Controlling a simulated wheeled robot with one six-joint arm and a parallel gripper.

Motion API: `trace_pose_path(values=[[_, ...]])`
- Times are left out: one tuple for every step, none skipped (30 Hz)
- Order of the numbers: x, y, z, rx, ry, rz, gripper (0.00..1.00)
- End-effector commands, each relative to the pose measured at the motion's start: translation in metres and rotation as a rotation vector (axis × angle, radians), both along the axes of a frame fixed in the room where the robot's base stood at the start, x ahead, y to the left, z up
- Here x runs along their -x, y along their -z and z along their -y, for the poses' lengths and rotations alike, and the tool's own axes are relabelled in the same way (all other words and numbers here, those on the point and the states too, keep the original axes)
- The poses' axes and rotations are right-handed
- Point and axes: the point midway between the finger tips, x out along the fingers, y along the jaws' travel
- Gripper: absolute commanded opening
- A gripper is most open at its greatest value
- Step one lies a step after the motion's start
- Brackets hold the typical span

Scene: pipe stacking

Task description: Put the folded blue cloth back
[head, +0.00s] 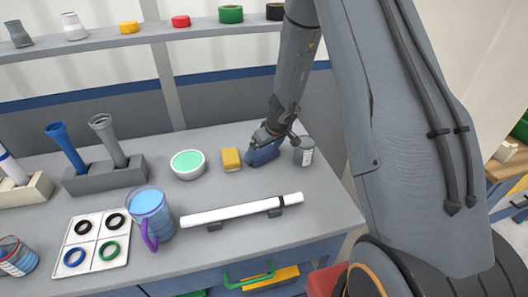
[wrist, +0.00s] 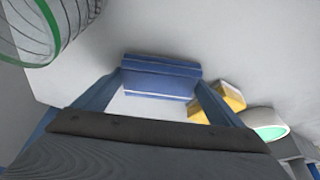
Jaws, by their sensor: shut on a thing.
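The folded blue cloth (head: 263,154) is at the back right of the grey bench, just right of a yellow block (head: 231,159). My gripper (head: 268,137) comes down on it from above and is shut on it. In the wrist view the cloth (wrist: 160,78) spans the gap between the two blue fingertips (wrist: 160,84). I cannot tell whether the cloth touches the bench or is slightly above it.
A can (head: 305,152) stands close right of the cloth. A bowl with green contents (head: 188,164) is left of the yellow block. A white pipe (head: 235,210) lies on low supports in front.

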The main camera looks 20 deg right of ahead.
Motion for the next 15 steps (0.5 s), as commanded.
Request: trace_pose_path(values=[[-0.0002,0.0004,0.0000,0.000,0.000,0.000,0.95],[0.0000,0.0001,0.0000,0.000,0.000,0.000,1.00],[-0.0001,0.0000,0.0000,0.000,0.000,0.000,1.00],[-0.0001,-0.0001,0.0000,0.000,0.000,0.000,1.00],[-0.0001,-0.0001,0.0000,0.000,0.000,0.000,1.00],[-0.0001,-0.0001,0.0000,0.000,0.000,0.000,1.00],[-0.0001,-0.0001,0.0000,0.000,0.000,0.000,1.00],[-0.0001,-0.0001,0.0000,0.000,0.000,0.000,1.00],[0.0000,-0.0003,0.0000,0.000,0.000,0.000,1.00],[0.0000,-0.0005,0.0000,0.000,0.000,0.000,1.00],[0.0001,-0.0010,-0.0001,0.000,0.000,0.000,1.00],[0.0003,-0.0018,0.0000,0.000,0.000,0.000,1.00],[0.0004,-0.0028,0.0000,0.000,0.000,0.000,1.00],[0.0006,-0.0038,-0.0001,0.000,0.000,0.000,1.00],[0.0007,-0.0076,0.0006,0.000,-0.001,0.002,1.00]])
